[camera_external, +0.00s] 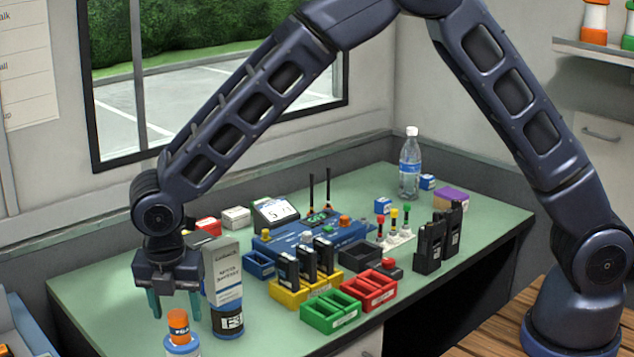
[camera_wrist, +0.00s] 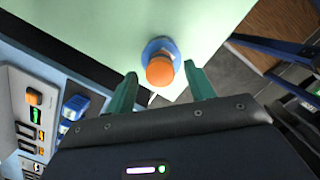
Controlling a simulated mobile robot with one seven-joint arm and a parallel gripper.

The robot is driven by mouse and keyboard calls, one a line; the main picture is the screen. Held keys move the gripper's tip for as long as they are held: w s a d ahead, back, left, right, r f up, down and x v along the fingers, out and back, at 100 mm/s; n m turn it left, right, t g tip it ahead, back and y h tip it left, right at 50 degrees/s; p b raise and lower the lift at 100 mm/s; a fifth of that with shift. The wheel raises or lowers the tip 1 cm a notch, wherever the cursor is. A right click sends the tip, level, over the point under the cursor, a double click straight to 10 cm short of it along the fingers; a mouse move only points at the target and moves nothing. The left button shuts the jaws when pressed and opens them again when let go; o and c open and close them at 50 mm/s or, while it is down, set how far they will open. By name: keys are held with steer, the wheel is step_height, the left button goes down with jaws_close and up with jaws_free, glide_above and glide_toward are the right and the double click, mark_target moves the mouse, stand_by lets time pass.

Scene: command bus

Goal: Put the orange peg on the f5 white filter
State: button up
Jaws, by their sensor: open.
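The orange peg (camera_external: 178,326), with a dark-lettered band, stands upright on a blue and white round piece (camera_external: 182,347) at the bottom edge of the external view. In the wrist view the orange peg (camera_wrist: 160,71) appears on a blue round base (camera_wrist: 157,46). My gripper (camera_external: 175,312) is open and empty, its teal fingers pointing down. In the wrist view the peg shows between and just beyond the fingertips; I see no contact. I cannot clearly read an f5 label on either.
Yellow (camera_external: 303,288), green (camera_external: 330,314) and red (camera_external: 368,291) trays stand right of the canister. A blue console (camera_external: 285,248) with antennas lies behind them. Black radios (camera_external: 430,248) and a water bottle (camera_external: 410,165) stand further right. The green tabletop at the left is clear.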

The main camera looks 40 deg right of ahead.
mark_target(175, 319)
step_height(175, 319, up, 8)
steer(key=s+d+r+m, duration=0.1)
steer(key=d+r+m, duration=0.4)
steer(key=d, duration=0.5)
steer(key=s+d+r+m+t, duration=0.1)
steer(key=d+r+m, duration=0.2)
steer(key=d+r, duration=0.6)
steer(key=s+d+r+m, duration=0.1)
steer(key=d+r+m, duration=0.3)
steer(key=d, duration=0.8)
steer(key=s+d+r+m+t+y, duration=0.1)
steer(key=s+d+m+t, duration=0.1)
steer(key=s+d+m, duration=1.3)
steer(key=shift+s+d, duration=2.95)
steer(key=shift+d, duration=0.65)
